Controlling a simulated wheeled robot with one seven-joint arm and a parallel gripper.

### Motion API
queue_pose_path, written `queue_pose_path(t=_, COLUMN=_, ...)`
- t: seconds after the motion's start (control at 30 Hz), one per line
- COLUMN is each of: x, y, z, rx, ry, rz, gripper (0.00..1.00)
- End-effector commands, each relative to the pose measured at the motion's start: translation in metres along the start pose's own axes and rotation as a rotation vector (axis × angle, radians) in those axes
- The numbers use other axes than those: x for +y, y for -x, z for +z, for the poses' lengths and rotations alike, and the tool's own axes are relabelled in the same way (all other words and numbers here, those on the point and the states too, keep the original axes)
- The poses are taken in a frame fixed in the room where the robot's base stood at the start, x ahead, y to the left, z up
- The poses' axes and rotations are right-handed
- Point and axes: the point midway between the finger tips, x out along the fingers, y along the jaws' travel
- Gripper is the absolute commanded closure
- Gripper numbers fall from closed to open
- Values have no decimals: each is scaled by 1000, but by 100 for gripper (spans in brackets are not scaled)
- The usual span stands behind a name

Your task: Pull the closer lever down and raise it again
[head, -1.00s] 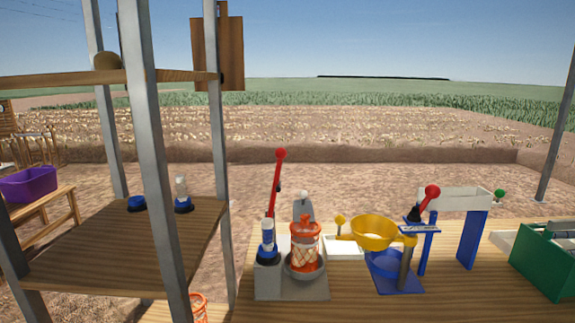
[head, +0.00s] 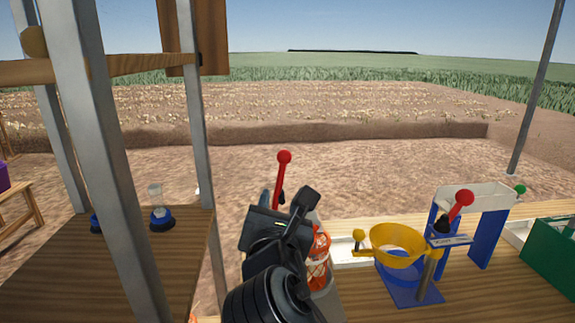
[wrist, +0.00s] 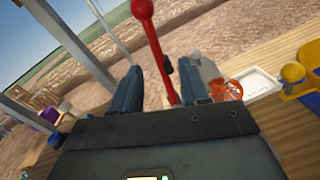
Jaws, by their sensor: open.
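The closer lever is a red rod with a round red knob (head: 284,157), standing upright on the left machine. It also shows in the wrist view as a red lever (wrist: 153,45). My gripper (head: 287,202) is at the lever, below the knob, and covers much of the machine in the head view. In the wrist view my gripper (wrist: 159,68) is open, with the red rod between its two fingers; I cannot tell whether either finger touches it. An orange net (head: 318,258) shows just right of my gripper. The machine's base is mostly hidden.
A yellow bowl (head: 397,243) over a blue stand and another red-knobbed lever (head: 460,199) stand to the right. A green crate (head: 553,248) is at the far right. Metal posts (head: 95,150) and a wooden platform (head: 150,265) stand close on the left.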

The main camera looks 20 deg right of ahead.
Motion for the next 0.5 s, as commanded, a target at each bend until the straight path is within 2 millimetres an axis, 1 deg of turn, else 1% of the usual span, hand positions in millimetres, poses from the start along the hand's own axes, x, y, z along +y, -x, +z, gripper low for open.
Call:
queue_pose_path(t=0.03, x=6, y=-4, z=13, rx=-19, ry=36, rz=-15, gripper=55)
queue_pose_path(t=0.1, x=10, y=-8, z=23, rx=-34, ry=78, rz=-33, gripper=55)
queue_pose_path(t=0.17, x=12, y=-10, z=29, rx=-43, ry=101, rz=-44, gripper=55)
queue_pose_path(t=0.27, x=13, y=-15, z=32, rx=-47, ry=118, rz=-52, gripper=55)
queue_pose_path(t=0.37, x=13, y=-25, z=33, rx=-47, ry=118, rz=-52, gripper=55)
queue_pose_path(t=0.5, x=11, y=-47, z=34, rx=-47, ry=118, rz=-53, gripper=55)
